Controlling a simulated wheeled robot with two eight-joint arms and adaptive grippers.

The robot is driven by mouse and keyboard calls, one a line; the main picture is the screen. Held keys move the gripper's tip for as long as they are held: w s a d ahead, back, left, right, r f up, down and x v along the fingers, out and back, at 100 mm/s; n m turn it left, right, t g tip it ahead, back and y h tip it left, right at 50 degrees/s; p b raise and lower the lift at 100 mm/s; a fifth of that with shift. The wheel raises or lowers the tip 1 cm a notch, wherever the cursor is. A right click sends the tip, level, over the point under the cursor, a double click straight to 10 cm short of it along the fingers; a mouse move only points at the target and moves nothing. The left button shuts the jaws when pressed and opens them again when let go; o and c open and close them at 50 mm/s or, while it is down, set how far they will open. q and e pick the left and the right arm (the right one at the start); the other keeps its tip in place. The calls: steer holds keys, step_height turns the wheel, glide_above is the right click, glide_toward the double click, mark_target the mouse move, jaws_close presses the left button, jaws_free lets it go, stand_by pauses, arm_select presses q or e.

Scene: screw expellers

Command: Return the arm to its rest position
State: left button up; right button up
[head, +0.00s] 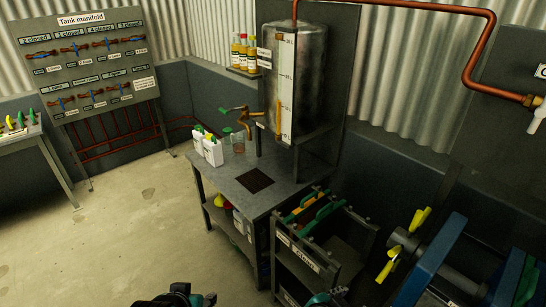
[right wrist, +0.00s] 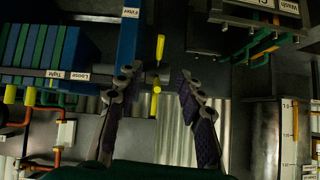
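My right gripper (right wrist: 158,82) is open and empty in the right wrist view. Its two dark, padded fingers stand well apart, and part of a yellow handle shows in the gap beyond them. In the head view only a small dark and teal piece of my right arm shows at the bottom edge. A dark and teal piece of my left arm shows at the bottom edge, left of centre; its fingers cannot be made out.
A grey workbench (head: 225,178) bears white bottles (head: 211,152) below a metal tank (head: 303,70). A dark rack (head: 335,240) stands in front of it. A blue-framed machine (head: 430,260) with yellow handles (head: 386,270) is at right. Open floor (head: 130,230) lies at left.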

steer(key=shift+w+d+f+n+y, duration=0.15)
steer(key=shift+w+n+y, duration=0.1)
steer(key=shift+n+y, duration=1.3)
steer(key=shift+w+a+f+n+y, duration=0.2)
steer(key=shift+n+y, duration=0.8)
steer(key=shift+n, duration=1.05)
steer(key=shift+w+d+f+n+y, duration=0.15)
steer(key=shift+w+n+y, duration=0.15)
steer(key=shift+n+y, duration=1.25)
steer(key=shift+n+h, duration=0.25)
steer(key=shift+h, duration=0.05)
